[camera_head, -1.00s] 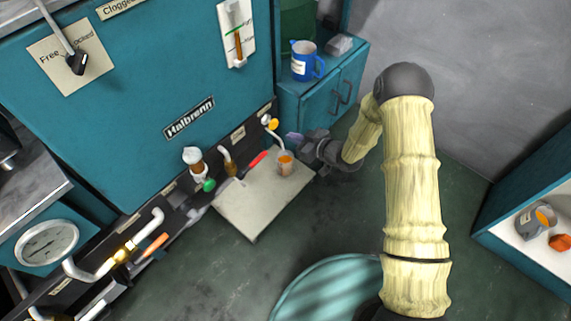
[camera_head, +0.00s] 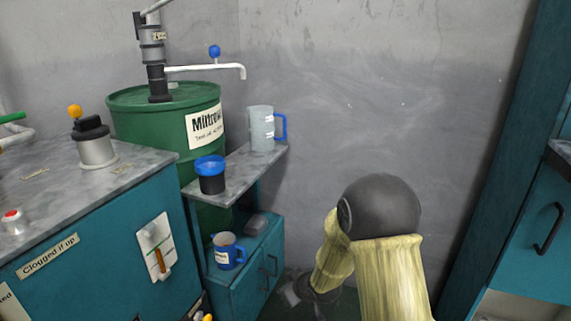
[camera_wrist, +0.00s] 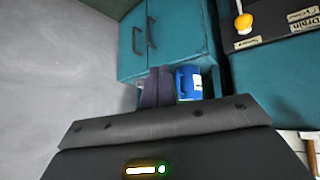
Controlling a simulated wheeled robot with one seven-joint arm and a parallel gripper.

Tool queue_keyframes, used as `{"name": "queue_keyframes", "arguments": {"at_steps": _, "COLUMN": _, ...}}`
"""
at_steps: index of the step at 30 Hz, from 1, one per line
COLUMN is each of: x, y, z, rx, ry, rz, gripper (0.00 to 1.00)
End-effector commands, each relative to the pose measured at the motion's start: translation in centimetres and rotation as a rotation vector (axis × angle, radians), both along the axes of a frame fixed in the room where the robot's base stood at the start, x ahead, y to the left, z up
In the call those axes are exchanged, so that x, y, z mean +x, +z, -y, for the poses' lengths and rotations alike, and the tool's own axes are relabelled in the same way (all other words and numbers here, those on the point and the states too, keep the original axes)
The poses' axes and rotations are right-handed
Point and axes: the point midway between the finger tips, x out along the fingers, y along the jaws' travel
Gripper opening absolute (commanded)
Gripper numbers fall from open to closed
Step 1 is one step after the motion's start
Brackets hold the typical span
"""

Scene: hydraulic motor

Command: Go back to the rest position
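My gripper (camera_wrist: 158,87) shows in the wrist view with its two dark fingers close together and nothing visible between them. In the head view, my forearm reaches down near the small teal cabinet, and the gripper end is mostly hidden at the bottom edge. The blue mug (camera_head: 228,251) stands on the lower cabinet top; it also shows in the wrist view (camera_wrist: 188,83), beyond the fingers.
The small teal cabinet (camera_head: 250,291) and the grey shelf (camera_head: 236,182) stand left of my arm. A black cup with a blue rim (camera_head: 210,175) and a clear jug (camera_head: 262,130) are on the shelf. A green drum (camera_head: 150,125) is behind. Bare wall is on the right.

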Motion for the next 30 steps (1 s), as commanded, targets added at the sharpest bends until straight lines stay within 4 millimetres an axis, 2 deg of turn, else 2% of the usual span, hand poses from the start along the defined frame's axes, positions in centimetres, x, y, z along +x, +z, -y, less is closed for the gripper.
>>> {"name": "queue_keyframes", "arguments": {"at_steps": 1, "x": -0.8, "y": 2.8, "z": 1.8, "rx": -0.023, "ry": -0.056, "rz": -0.024, "gripper": 0.00}}
{"name": "queue_keyframes", "arguments": {"at_steps": 3, "x": -2.3, "y": 5.1, "z": 4.0, "rx": -0.052, "ry": -0.133, "rz": -0.067, "gripper": 0.00}}
{"name": "queue_keyframes", "arguments": {"at_steps": 5, "x": -3.7, "y": 7.0, "z": 5.8, "rx": -0.071, "ry": -0.198, "rz": -0.108, "gripper": 0.00}}
{"name": "queue_keyframes", "arguments": {"at_steps": 9, "x": -8.0, "y": 11.1, "z": 9.4, "rx": -0.098, "ry": -0.346, "rz": -0.212, "gripper": 0.00}}
{"name": "queue_keyframes", "arguments": {"at_steps": 12, "x": -11.2, "y": 13.5, "z": 11.3, "rx": -0.101, "ry": -0.439, "rz": -0.285, "gripper": 0.00}}
{"name": "queue_keyframes", "arguments": {"at_steps": 18, "x": -16.6, "y": 16.7, "z": 13.2, "rx": -0.087, "ry": -0.567, "rz": -0.406, "gripper": 0.00}}
{"name": "queue_keyframes", "arguments": {"at_steps": 25, "x": -21.8, "y": 19.5, "z": 14.1, "rx": -0.052, "ry": -0.672, "rz": -0.521, "gripper": 0.00}}
{"name": "queue_keyframes", "arguments": {"at_steps": 30, "x": -21.4, "y": 21.9, "z": 14.0, "rx": -0.056, "ry": -0.665, "rz": -0.518, "gripper": 0.00}}
